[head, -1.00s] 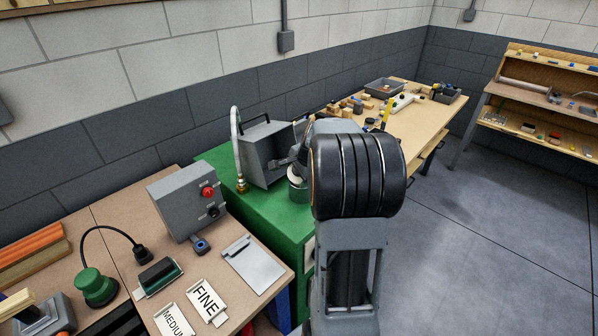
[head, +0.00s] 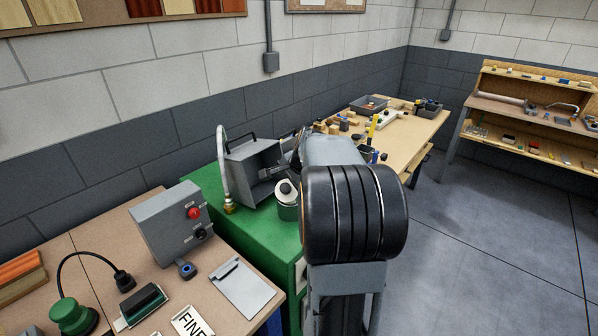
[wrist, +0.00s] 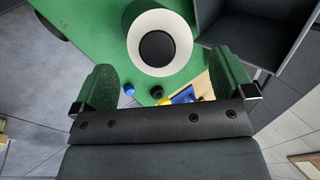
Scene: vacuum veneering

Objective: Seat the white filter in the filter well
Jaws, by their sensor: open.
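A white filter (wrist: 135,43), round with a black centre, shows at the top middle of the wrist view. In the head view the white filter (head: 281,187) is at the mouth of a dark green-grey canister (head: 288,212), which looks like the filter well, on the green bench. I cannot tell how deep it sits. My gripper (wrist: 165,82) is open, with a green-padded finger on each side and nothing between them. The filter lies beyond the fingertips, apart from them. In the head view my arm hides most of my gripper.
A grey open box (head: 252,165) stands just behind the canister, close to my arm. A hose with a brass fitting (head: 229,206) is left of it. A grey control box (head: 170,222) stands on the brown table. A wooden bench (head: 425,125) with small parts lies beyond.

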